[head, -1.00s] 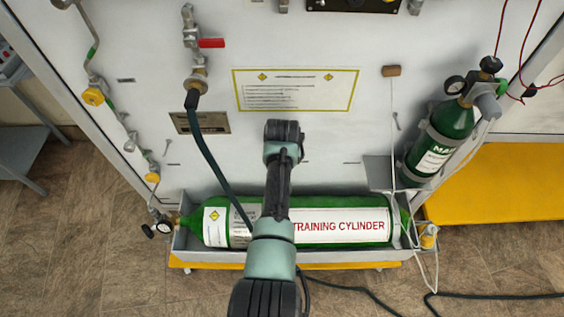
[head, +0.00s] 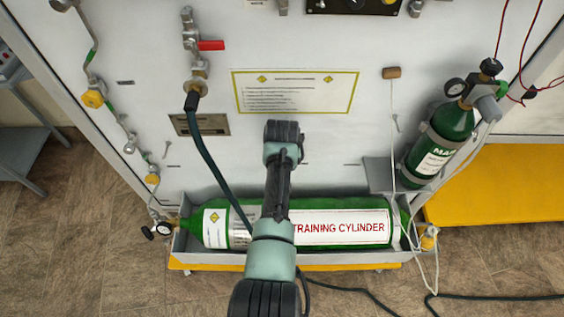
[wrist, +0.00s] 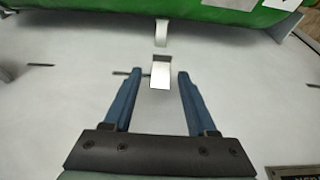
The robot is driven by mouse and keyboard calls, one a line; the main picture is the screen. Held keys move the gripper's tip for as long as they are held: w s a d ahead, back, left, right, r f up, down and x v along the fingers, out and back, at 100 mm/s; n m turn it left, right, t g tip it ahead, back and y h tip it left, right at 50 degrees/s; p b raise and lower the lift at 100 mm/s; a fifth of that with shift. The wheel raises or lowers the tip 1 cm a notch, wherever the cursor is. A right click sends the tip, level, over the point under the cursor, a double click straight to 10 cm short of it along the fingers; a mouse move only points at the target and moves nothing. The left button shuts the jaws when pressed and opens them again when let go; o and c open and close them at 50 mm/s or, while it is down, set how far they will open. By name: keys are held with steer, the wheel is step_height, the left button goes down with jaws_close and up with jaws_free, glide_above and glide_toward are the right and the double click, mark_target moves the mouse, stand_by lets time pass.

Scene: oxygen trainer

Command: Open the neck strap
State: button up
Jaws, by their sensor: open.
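My gripper (wrist: 154,74) is open in the wrist view, with two blue fingers apart and nothing held between them. A small pale metal tab (wrist: 160,73) shows between the fingertips against the white panel, with a narrow pale strip (wrist: 161,33) beyond it near the large green cylinder. I cannot tell whether either is part of a strap. In the head view my arm hides the fingers. A small green cylinder (head: 431,158) stands tilted at the right, with a grey band (head: 440,139) around its upper part. This band may be the neck strap; its fastening is too small to make out.
The large green training cylinder (head: 370,229) lies in a grey tray (head: 330,255) at the panel's foot. A dark hose (head: 211,155) hangs left of my arm. A white cord (head: 393,130) hangs near the small cylinder. The panel between is mostly clear.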

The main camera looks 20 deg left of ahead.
steer(key=p+v, duration=0.2)
steer(key=v, duration=1.1)
steer(key=shift+p, duration=0.3)
steer(key=w+d+r+m+t, duration=0.1)
steer(key=d+r+t, duration=0.25)
steer(key=r, duration=0.55)
steer(key=w+d+r+m+t, duration=0.1)
steer(key=d+r+t, duration=0.25)
steer(key=r, duration=0.65)
steer(key=w+d+r+m+t, duration=0.1)
steer(key=d+r+t, duration=0.25)
steer(key=r, duration=0.55)
steer(key=s+r+t+p, duration=0.1)
steer(key=s+r+t, duration=0.3)
steer(key=r, duration=0.7)
steer(key=s+r+t+p, duration=0.1)
steer(key=s+r+t, duration=0.4)
steer(key=r, duration=0.7)
steer(key=s+r+t+h+p, duration=0.1)
steer(key=s+r+t+p, duration=0.1)
steer(key=s+r+t, duration=0.2)
steer(key=s+d+r, duration=0.1)
steer(key=s+r, duration=0.2)
steer(key=r, duration=0.5)
steer(key=shift+s+r, duration=0.2)
steer(key=shift+r, duration=0.05)
